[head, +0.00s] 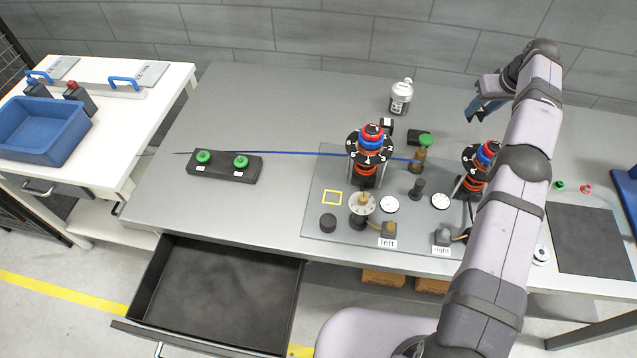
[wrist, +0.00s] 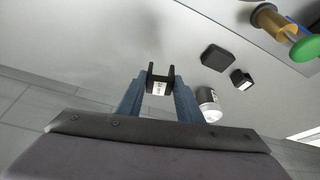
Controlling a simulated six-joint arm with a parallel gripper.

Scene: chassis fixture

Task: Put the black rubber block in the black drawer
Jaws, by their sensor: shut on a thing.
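My gripper (head: 474,108) is raised over the far right part of the bench in the head view. In the wrist view its blue fingers (wrist: 160,85) are shut on a small black block with a white label (wrist: 159,88), held between the tips. In the head view the held block is too small to make out. I cannot tell from its look whether it is rubber. The black drawer (head: 215,295) is pulled open below the bench's front left edge and looks empty.
A labelled black cube (head: 387,124), a flat black block (wrist: 215,57) and a bottle (head: 401,97) stand at the back. Stacked towers (head: 368,150), a valve (head: 418,160) and dials stand on the grey plate (head: 320,170). A button box (head: 222,167) is left. The bench's front left is clear.

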